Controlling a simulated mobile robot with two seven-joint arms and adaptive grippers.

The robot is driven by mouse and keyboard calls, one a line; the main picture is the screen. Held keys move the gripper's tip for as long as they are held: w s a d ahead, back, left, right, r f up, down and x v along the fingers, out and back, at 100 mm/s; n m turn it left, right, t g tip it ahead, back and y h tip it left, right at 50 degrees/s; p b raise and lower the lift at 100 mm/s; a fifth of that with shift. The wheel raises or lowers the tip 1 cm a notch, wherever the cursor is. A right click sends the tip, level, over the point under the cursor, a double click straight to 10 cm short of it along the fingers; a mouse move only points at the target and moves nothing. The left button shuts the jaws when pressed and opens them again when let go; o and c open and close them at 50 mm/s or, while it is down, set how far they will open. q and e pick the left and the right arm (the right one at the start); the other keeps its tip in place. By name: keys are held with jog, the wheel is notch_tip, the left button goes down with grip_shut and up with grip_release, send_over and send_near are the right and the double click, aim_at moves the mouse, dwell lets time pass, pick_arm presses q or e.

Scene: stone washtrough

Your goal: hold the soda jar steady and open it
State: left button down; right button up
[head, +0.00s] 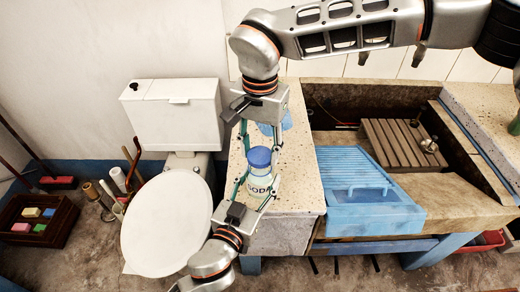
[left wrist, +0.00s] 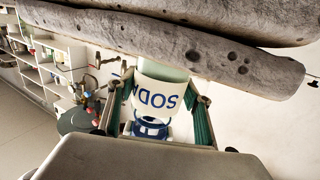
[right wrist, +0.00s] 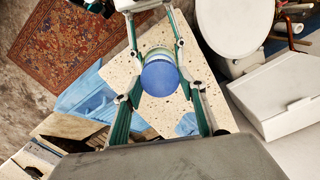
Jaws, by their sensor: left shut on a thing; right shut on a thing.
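The soda jar (head: 257,187) stands upright on the speckled stone counter, a pale jar with a "SODA" label. Its round blue lid (head: 259,157) sits on top. My left gripper (head: 252,196) comes from the near side and is shut around the jar body; the left wrist view shows the label (left wrist: 158,97) between its fingers. My right gripper (head: 259,149) reaches from the far side and is shut on the lid. In the right wrist view the lid (right wrist: 161,77) lies between its fingertips. The lid hides most of the jar there.
A blue ribbed board (head: 370,195) lies right of the jar over the stone trough (head: 330,102). A white toilet (head: 168,222) stands close on the left. A light-blue item (head: 286,121) lies behind the lid on the counter. The counter (head: 305,185) is bare just right of the jar.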

aim_at(260, 155)
jog(key=shift+r, duration=2)
pick_arm(q)
jog(key=c, duration=0.9)
grip_release()
